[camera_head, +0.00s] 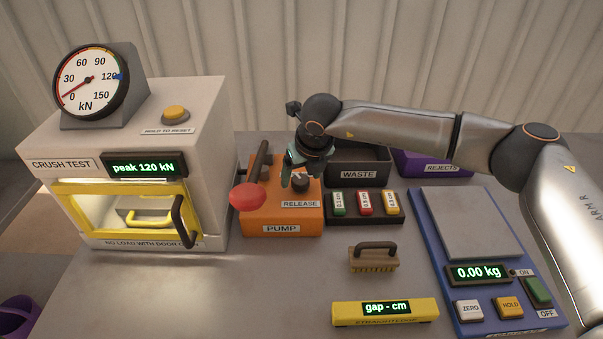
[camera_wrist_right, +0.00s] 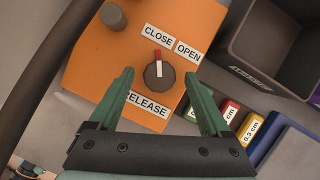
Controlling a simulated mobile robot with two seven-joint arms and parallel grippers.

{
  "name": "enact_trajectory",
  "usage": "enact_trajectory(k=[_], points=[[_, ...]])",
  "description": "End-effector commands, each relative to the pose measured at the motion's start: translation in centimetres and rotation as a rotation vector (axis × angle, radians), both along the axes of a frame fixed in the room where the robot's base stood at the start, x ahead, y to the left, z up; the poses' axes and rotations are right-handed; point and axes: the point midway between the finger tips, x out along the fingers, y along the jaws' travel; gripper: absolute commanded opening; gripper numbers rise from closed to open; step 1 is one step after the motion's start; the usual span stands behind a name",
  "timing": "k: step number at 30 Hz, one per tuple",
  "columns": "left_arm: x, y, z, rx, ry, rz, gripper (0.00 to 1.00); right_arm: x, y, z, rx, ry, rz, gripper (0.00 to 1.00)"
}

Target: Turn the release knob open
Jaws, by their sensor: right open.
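The release knob (camera_wrist_right: 159,75) is a dark round knob with a red and white pointer, on top of the orange pump (camera_head: 281,220). In the head view the knob (camera_head: 300,182) shows partly, below my gripper. My right gripper (camera_wrist_right: 163,84) is open above the pump, its green fingers on either side of the knob in the wrist view. I cannot tell if they touch it.
The pump lever with its red end (camera_head: 247,196) stands left of the knob. The crush-test press (camera_head: 190,120) is further left. A waste bin (camera_head: 358,174) and a rack of coloured blocks (camera_head: 365,217) are close on the right. A brush (camera_head: 374,262) lies in front.

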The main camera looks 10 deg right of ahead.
Motion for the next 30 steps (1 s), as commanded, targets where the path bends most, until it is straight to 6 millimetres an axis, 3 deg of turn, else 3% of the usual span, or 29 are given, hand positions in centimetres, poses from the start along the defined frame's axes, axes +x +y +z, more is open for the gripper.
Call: enact_trajectory(k=[10, 30], points=[[0.04, -0.01, 0.06, 0.0, -0.001, 0.0, 0.0, 0.14, 0.03, -0.47, -0.001, 0.001, 0.0, 0.81], [0.15, -0.01, 0.13, -0.001, -0.003, 0.001, 0.0, 0.16, -0.01, -0.39, -0.001, 0.0, -0.001, 0.06]])
